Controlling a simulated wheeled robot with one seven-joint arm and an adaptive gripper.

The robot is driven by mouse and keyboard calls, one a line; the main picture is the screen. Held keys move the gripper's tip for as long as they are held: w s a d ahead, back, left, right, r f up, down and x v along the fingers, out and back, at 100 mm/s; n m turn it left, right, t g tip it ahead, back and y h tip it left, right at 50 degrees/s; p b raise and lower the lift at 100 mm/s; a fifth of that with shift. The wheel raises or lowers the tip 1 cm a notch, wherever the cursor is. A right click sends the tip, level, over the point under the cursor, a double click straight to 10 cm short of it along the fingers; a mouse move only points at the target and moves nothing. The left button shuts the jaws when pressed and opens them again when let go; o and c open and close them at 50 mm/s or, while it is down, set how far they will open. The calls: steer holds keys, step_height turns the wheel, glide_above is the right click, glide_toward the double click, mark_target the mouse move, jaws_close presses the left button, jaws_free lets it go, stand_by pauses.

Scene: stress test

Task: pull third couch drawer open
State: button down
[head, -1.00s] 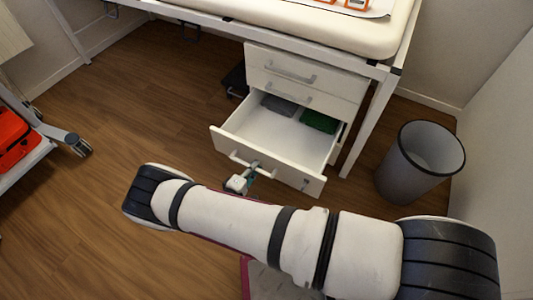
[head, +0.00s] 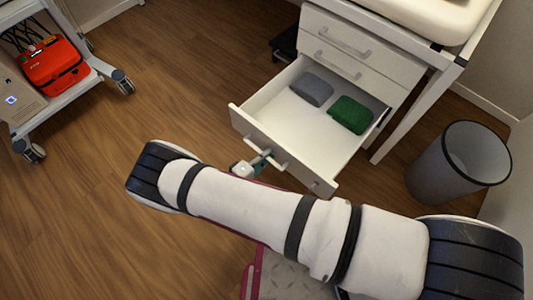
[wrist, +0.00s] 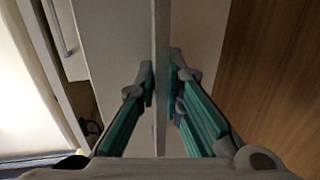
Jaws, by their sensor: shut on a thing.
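The third drawer (head: 295,155) of the white drawer unit stands well open. A grey folded cloth (head: 312,90) and a green folded cloth (head: 350,114) lie at its back. My gripper (head: 264,160) is at the drawer's front and shut on its bar handle (head: 278,162). In the wrist view my gripper's teal fingers (wrist: 162,82) stand on both sides of a thin pale bar. The exact contact is dark and hard to make out there. My arm covers the floor in front of the drawer in the head view.
Two shut drawers (head: 362,50) are above, under a padded couch (head: 430,12). A grey bin (head: 455,168) stands right of the couch leg (head: 415,115). A cart (head: 75,85) with a red case (head: 55,68) is at the left. Wooden floor (head: 180,80) between is clear.

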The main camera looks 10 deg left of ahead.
steer(key=c, duration=1.7)
jaws_free()
steer(key=v, duration=1.2)
